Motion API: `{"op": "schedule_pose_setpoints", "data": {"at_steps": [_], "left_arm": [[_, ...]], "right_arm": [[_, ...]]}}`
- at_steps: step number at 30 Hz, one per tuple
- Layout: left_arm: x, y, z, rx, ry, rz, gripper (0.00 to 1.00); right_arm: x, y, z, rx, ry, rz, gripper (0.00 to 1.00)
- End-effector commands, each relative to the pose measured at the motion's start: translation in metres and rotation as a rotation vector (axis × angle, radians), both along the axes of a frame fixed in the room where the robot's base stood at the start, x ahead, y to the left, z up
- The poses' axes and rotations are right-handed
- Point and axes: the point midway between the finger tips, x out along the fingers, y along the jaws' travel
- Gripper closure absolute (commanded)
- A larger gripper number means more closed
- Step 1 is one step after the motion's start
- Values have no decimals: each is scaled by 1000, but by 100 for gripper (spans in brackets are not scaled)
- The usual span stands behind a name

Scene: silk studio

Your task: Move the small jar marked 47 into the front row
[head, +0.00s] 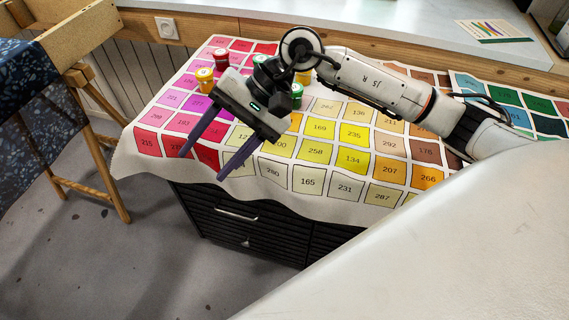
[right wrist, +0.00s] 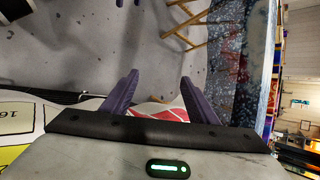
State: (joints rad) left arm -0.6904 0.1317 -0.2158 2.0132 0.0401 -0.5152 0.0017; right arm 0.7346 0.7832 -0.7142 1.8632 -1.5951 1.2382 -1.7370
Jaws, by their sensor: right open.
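Several small jars stand on the numbered colour cloth in the head view. A red jar (head: 221,59) is at the back left, with a yellow jar (head: 205,78) in front of it. A green jar (head: 297,92) and another yellow jar (head: 303,77) stand right of my gripper, partly hidden by my arm. I cannot read the number 47 on any jar. My right gripper (head: 203,166) is open and empty, tilted down over the cloth's front left part. Its spread fingers also show in the right wrist view (right wrist: 159,80). My left gripper is not in view.
The numbered cloth (head: 231,187) covers a dark drawer cabinet (head: 262,228) and hangs over its front edge. A wooden stand with blue speckled cloth (head: 32,85) is at the left. A pale windowsill (head: 370,30) runs behind. The cloth's front right part is clear.

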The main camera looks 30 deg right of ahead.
Motion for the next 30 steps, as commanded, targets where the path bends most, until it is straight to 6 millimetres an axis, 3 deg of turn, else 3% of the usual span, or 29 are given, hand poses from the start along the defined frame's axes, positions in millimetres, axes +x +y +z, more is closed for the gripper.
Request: {"op": "schedule_pose_setpoints", "data": {"at_steps": [1,3,6,8,10,11,14,15,17,18,21,25,27,30], "left_arm": [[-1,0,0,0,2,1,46],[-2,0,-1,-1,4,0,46],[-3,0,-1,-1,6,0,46],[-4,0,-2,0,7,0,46],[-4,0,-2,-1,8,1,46],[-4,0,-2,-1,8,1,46],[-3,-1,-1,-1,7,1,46],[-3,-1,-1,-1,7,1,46],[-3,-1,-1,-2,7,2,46],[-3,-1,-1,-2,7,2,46],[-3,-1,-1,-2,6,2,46],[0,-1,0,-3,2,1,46],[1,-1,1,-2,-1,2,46],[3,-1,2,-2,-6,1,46]], "right_arm": [[-22,42,3,213,170,-71,46],[-38,81,25,503,439,-204,46],[-39,103,57,892,888,-417,46],[-28,98,65,1108,1182,-555,46],[-10,79,59,1350,1545,-722,46],[-2,67,50,1452,1704,-796,46],[10,22,-10,1787,2244,-1041,46],[6,4,-44,-1713,-2189,1015,46],[-10,-19,-98,-1482,-1919,885,46],[-26,-30,-131,-1356,-1756,810,46],[-75,-46,-196,-1116,-1418,650,46],[-129,-51,-246,-930,-1124,512,46],[-148,-51,-259,-876,-1031,470,46],[-161,-51,-268,-839,-971,441,46]]}}
